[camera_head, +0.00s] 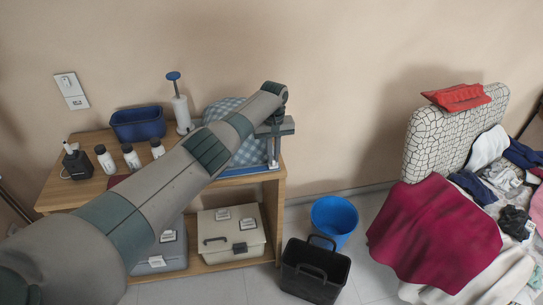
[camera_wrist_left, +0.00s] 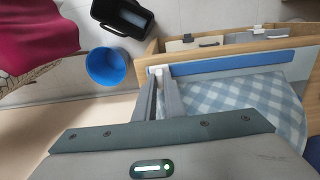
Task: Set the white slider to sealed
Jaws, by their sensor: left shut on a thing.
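A blue-and-white checked bag (camera_wrist_left: 235,92) with a blue strip (camera_wrist_left: 235,62) along its edge lies at the right end of the wooden table. It also shows in the head view (camera_head: 247,152), partly behind my left arm. The white slider (camera_wrist_left: 156,70) is at the left end of the strip in the wrist view. My left gripper (camera_wrist_left: 159,82) is shut on the slider, its two grey fingers reaching down to it. In the head view the left gripper (camera_head: 273,158) is at the strip's right end, and the slider is too small to make out there. My right gripper is not in view.
On the wooden table (camera_head: 85,190) stand a blue bin (camera_head: 138,123), a pump bottle (camera_head: 181,112) and several small bottles. Boxes sit on the shelf below. A black basket (camera_head: 314,272) and blue bucket (camera_head: 335,217) stand on the floor. Laundry (camera_head: 433,232) lies at right.

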